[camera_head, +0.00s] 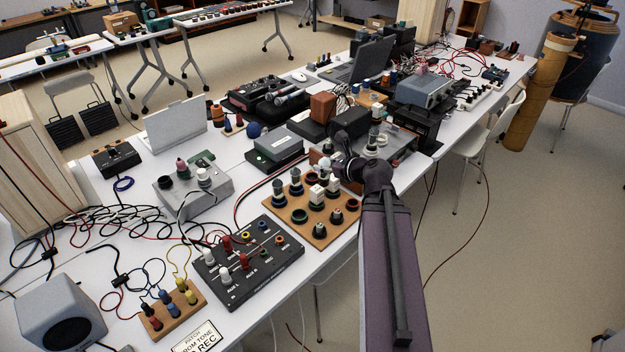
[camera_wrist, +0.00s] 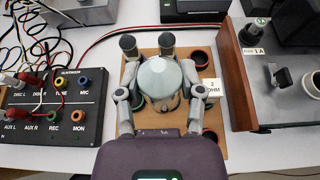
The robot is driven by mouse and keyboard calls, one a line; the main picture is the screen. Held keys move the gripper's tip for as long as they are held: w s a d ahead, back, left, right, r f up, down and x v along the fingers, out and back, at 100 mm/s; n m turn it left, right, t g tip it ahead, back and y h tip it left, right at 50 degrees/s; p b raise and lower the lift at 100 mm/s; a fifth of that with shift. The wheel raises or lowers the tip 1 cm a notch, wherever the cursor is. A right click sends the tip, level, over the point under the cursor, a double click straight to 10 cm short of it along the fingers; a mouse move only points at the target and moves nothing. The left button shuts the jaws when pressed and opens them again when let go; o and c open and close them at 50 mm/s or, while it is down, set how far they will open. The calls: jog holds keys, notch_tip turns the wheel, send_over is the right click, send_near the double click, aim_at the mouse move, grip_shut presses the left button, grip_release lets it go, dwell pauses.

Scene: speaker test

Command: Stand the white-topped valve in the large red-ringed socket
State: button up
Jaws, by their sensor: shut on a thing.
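My gripper (camera_wrist: 160,88) is shut on the white-topped valve, a pale glassy dome (camera_wrist: 160,76), with one finger on each side. It is over the wooden socket board (camera_wrist: 148,53); the valve's lower end is hidden, so I cannot tell its height above the board. In the head view my gripper (camera_head: 332,166) is at the board's far right, with the pale dome (camera_head: 325,164) showing there. The wooden board (camera_head: 325,238) has several red-ringed sockets, one at its front right (camera_head: 351,204). In the wrist view, red-ringed sockets (camera_wrist: 198,57) lie right of the valve. My gripper hides part of the board.
Two grey-topped valves (camera_wrist: 128,45) (camera_wrist: 166,42) stand close behind the held valve. A white-labelled block (camera_wrist: 210,91) stands to its right. A black jack panel (camera_wrist: 60,100) is at the left, and a brown-sided box (camera_wrist: 238,75) at the right.

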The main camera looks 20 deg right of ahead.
jog(key=shift+w+d, duration=0.25)
jog(key=shift+w, duration=0.15)
jog(key=w+d+f+n+g+y+b, duration=0.1)
jog(key=w+d+n+g+y, duration=0.2)
jog(key=w, duration=1.2)
jog(key=shift+w+f+n+y+b, duration=0.2)
jog(key=shift+f+n+y+b, duration=0.15)
jog(key=shift+n+y, duration=0.75)
notch_tip(320, 180, down, 6)
jog(key=b, duration=0.6)
jog(key=shift+f, duration=0.15)
jog(key=shift+f+b, duration=1.9)
jog(key=shift+b, duration=0.15)
